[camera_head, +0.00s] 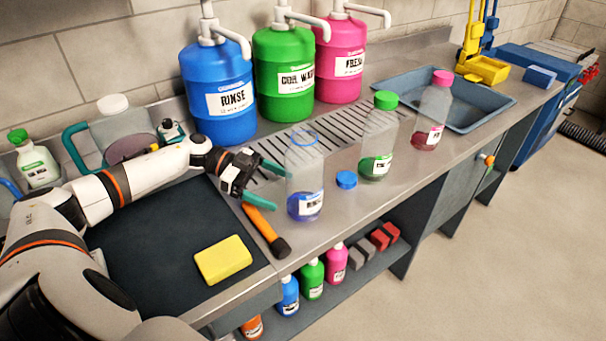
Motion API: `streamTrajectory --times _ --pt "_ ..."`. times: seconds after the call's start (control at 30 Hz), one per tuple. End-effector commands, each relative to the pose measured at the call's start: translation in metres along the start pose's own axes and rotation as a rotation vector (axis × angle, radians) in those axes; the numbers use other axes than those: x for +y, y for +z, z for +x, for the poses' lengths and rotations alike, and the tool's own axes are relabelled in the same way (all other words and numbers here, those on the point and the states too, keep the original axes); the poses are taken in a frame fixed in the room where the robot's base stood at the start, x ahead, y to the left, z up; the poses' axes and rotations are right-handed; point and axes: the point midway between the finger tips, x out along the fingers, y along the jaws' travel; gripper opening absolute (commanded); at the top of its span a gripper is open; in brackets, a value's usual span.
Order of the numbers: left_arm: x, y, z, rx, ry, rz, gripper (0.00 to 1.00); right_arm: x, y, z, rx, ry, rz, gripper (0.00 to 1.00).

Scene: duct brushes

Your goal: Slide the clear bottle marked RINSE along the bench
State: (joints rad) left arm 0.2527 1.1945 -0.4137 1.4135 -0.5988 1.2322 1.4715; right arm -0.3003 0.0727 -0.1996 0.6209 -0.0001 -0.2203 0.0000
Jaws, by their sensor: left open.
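The clear bottle (305,178) with blue liquid at its bottom stands upright and uncapped on the steel bench (350,215). Its small label is too blurred to read surely. A blue cap (346,180) lies on the bench just right of it. My left gripper (277,189) has teal fingers and is open, close to the left side of this bottle. Its upper finger reaches the bottle's edge in the picture; I cannot tell whether they touch. The right gripper is not in view.
A green-capped bottle (378,138) and a pink-capped bottle (432,112) stand to the right. Large blue (216,95), green (284,75) and pink (341,62) pump jugs line the back. An orange-black tool (265,230) and yellow sponge (223,260) lie near the front edge.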

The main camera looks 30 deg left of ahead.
Motion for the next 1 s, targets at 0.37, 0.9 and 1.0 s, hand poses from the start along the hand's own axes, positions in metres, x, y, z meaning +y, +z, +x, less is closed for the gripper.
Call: streamTrajectory --times 0.37,0.9,1.0 --pt "0.000 0.003 0.051 -0.003 0.000 -0.001 0.87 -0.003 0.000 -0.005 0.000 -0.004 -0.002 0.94" --pt "0.001 0.000 0.066 -0.001 0.001 -0.001 0.85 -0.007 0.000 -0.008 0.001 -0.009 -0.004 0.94" --pt "0.000 0.000 0.066 -0.001 0.001 -0.001 0.69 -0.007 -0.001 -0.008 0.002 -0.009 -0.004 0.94"
